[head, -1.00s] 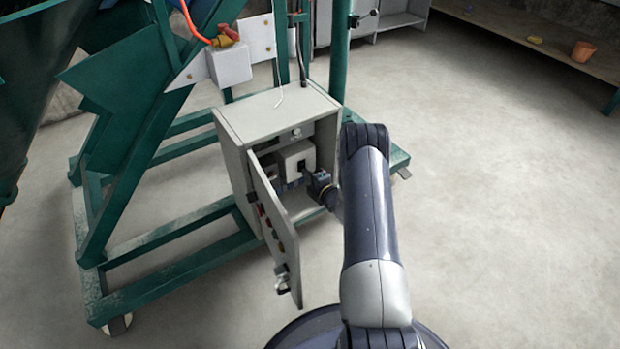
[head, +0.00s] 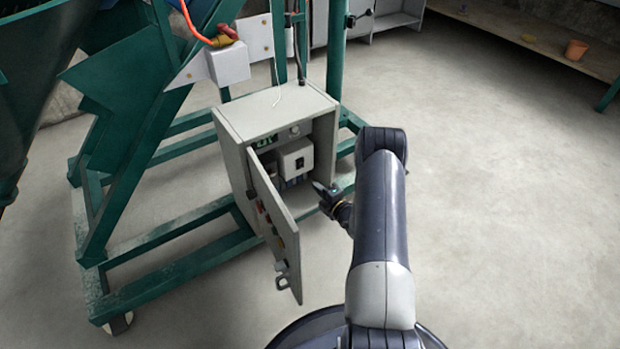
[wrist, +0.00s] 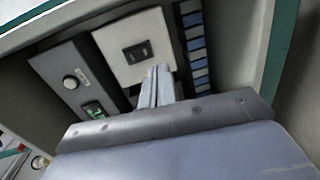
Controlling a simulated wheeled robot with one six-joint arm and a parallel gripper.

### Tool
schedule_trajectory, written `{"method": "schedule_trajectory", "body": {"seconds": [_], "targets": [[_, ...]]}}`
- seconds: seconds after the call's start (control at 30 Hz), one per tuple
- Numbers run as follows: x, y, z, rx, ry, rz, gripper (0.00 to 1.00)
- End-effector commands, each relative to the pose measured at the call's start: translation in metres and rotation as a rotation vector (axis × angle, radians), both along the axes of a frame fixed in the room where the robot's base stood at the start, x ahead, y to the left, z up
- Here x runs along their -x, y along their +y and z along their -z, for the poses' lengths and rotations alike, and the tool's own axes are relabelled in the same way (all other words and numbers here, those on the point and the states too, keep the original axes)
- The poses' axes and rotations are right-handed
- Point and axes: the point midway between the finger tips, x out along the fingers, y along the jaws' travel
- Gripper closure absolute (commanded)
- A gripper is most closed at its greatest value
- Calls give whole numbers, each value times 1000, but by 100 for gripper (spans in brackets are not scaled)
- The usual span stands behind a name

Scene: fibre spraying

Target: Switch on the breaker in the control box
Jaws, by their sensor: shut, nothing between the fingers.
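The grey control box (head: 262,118) stands on the green frame with its door (head: 268,215) swung open toward me. Inside is a white breaker housing (head: 295,158) with a small dark switch on its face. In the wrist view the breaker housing (wrist: 112,42) is at the top, with the dark switch (wrist: 138,51) in its middle. I cannot tell the switch position.
A green-lit rocker (wrist: 93,110) and a round knob (wrist: 71,82) sit on a panel beside the breaker. A row of blue terminals (wrist: 197,52) is on its other side. The green frame (head: 180,265) surrounds the box. The floor to the right is clear.

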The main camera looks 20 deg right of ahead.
Motion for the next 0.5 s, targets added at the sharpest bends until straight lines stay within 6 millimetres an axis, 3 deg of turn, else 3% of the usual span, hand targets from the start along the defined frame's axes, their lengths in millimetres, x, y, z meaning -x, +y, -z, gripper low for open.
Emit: {"method": "schedule_trajectory", "body": {"seconds": [0.2, 0.5], "targets": [[42, -9, 4, -2, 3, 3, 100], [60, -12, 8, -1, 0, 0, 100]]}}
